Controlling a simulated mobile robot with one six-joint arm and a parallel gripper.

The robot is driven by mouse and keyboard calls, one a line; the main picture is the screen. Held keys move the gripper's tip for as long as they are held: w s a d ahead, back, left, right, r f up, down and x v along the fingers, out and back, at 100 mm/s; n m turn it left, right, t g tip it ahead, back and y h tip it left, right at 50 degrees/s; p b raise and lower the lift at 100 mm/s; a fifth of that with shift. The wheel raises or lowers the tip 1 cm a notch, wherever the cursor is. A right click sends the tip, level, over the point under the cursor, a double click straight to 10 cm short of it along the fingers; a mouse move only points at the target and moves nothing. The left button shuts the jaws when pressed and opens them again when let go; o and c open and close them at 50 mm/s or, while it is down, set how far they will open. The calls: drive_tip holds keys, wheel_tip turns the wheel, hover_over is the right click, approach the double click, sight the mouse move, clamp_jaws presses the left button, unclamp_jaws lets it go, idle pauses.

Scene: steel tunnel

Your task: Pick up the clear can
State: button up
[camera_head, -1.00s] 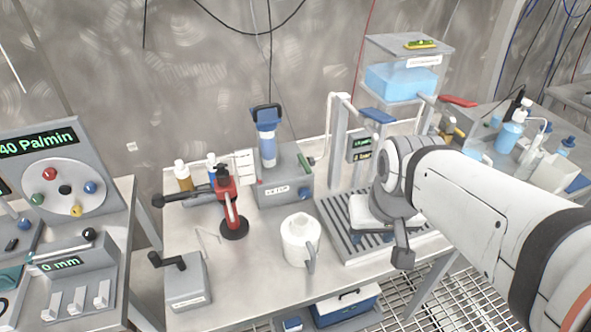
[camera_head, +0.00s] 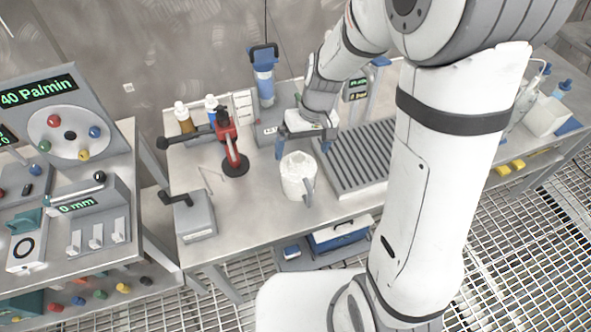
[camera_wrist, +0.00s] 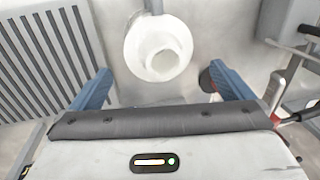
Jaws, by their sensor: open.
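The can (camera_head: 298,178) is a whitish, open-topped vessel with a side handle. It stands upright on the steel bench, and its handle points to the front right in the head view. In the wrist view the can (camera_wrist: 158,50) shows from above, with its handle at the top edge. My gripper (camera_head: 305,146) is open and just behind the can in the head view. In the wrist view the blue fingers of my gripper (camera_wrist: 160,72) stand wide apart, one on each side of the can, with gaps to both. The height of the fingertips relative to the rim is unclear.
A red lever tool (camera_head: 231,150) stands left of the can. A grey box with a crank (camera_head: 194,218) is at the front left. A grooved drain tray (camera_head: 350,165) lies to the right. A grey unit with a blue-topped cylinder (camera_head: 263,85) stands behind.

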sight(300, 165)
drive_tip(key=f, duration=0.4)
drive_tip(key=a+f, duration=0.1)
drive_tip(key=f, duration=0.1)
drive_tip(key=shift+s+f+p, duration=0.25)
drive_tip(key=shift+p, duration=0.15)
drive_tip(key=shift+c, duration=0.3)
drive_tip(key=c, duration=1.1)
